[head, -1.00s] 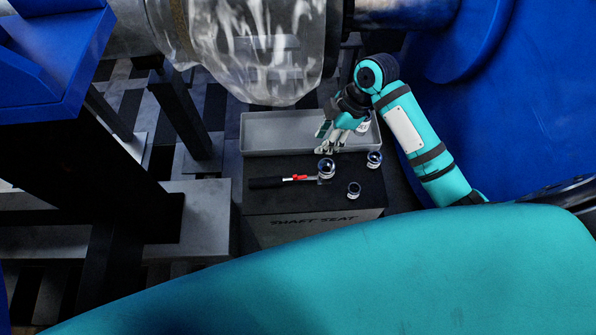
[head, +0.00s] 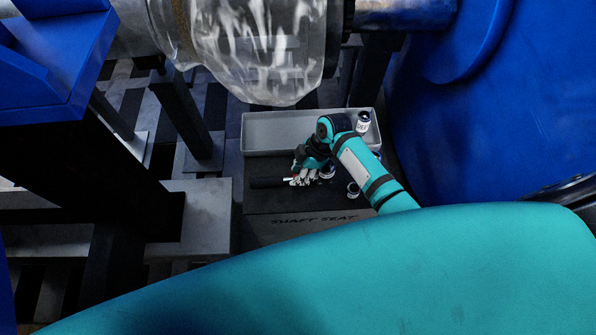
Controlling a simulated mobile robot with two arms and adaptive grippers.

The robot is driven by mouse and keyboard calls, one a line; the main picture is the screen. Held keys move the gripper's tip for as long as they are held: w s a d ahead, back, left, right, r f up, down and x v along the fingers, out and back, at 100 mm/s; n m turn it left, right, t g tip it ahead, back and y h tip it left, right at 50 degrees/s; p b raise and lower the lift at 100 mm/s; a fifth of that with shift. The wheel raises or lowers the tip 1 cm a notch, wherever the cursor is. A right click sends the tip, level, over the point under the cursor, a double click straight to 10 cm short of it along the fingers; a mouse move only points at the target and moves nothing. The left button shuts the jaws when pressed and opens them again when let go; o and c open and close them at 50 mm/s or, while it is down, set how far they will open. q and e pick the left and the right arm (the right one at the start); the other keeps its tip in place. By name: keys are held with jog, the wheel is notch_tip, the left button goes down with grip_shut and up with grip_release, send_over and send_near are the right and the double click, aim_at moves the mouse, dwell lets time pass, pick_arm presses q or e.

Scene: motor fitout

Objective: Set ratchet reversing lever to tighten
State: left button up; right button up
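The ratchet lies on the dark top of the box marked "SHAFT SEAT", its black handle (head: 266,183) pointing left. The reversing lever cannot be made out. My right gripper is over the ratchet near where the handle meets the head. Its fingers look close to the tool, but I cannot tell whether they touch it or are open. My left gripper is not in view.
Sockets stand right of the ratchet, partly behind my arm; one socket (head: 353,189) shows below it. A grey tray (head: 270,131) lies behind, with a labelled socket (head: 363,121) at its right end. A clear plastic-wrapped cylinder (head: 255,50) hangs above. A blue housing (head: 480,110) bounds the right.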

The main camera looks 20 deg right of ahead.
jog(key=shift+a+f, duration=0.1)
jog(key=shift+f, duration=0.1)
grip_shut()
